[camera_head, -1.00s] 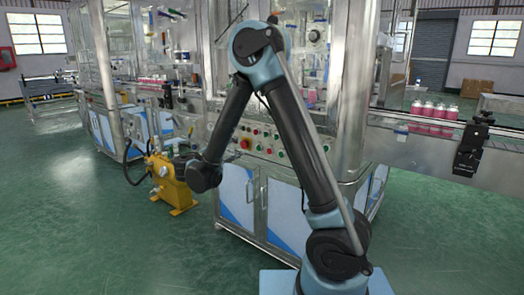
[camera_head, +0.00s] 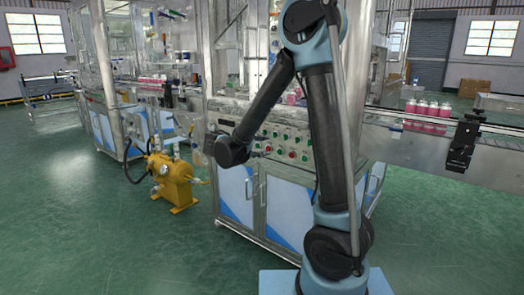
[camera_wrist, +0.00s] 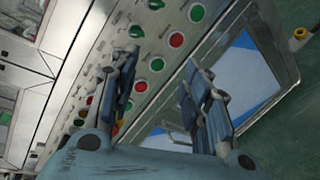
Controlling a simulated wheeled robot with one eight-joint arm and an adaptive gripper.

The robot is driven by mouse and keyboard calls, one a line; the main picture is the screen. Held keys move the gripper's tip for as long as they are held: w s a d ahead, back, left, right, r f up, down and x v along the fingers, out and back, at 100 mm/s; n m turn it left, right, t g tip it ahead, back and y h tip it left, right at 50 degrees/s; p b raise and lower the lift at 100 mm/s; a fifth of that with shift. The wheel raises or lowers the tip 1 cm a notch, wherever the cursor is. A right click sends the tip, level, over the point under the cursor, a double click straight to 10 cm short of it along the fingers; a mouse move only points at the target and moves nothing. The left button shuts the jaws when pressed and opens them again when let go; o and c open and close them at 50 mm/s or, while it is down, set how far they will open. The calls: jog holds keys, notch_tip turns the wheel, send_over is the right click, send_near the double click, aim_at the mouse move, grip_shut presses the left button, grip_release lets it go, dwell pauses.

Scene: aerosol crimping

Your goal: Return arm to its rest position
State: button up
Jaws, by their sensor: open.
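My gripper (camera_wrist: 160,72) shows in the wrist view with its two fingers spread apart and nothing between them. It faces the tilted-looking control panel (camera_wrist: 176,22) with red and green buttons; I cannot tell the gap to it. In the head view my arm rises from its base at the lower right, bends at the top, and comes down to the wrist in front of the machine's panel (camera_head: 273,153). The gripper itself is mostly hidden there behind the wrist.
A steel machine cabinet (camera_head: 232,190) with blue and white doors stands close behind my arm. A yellow pump unit (camera_head: 174,182) stands on the floor to the left. Pink bottles (camera_head: 427,113) stand on the conveyor (camera_head: 404,145) at right. Green floor in front is clear.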

jog(key=s+d+f+m+g+y, duration=0.2)
jog(key=s+d+m+g, duration=0.1)
jog(key=s+d, duration=0.55)
jog(key=s+d+f+m+g+y, duration=0.1)
jog(key=s+d+m+g+y, duration=0.3)
jog(key=d, duration=0.7)
jog(key=s+f+m+y, duration=0.2)
jog(key=s+f+m, duration=0.1)
jog(key=s, duration=0.6)
jog(key=s+f+m+g+y, duration=0.1)
jog(key=s+f+m, duration=0.3)
jog(key=s, duration=0.6)
jog(key=shift+s+a+f+y, duration=0.25)
jog(key=shift+f+y, duration=0.45)
jog(key=shift+f, duration=0.15)
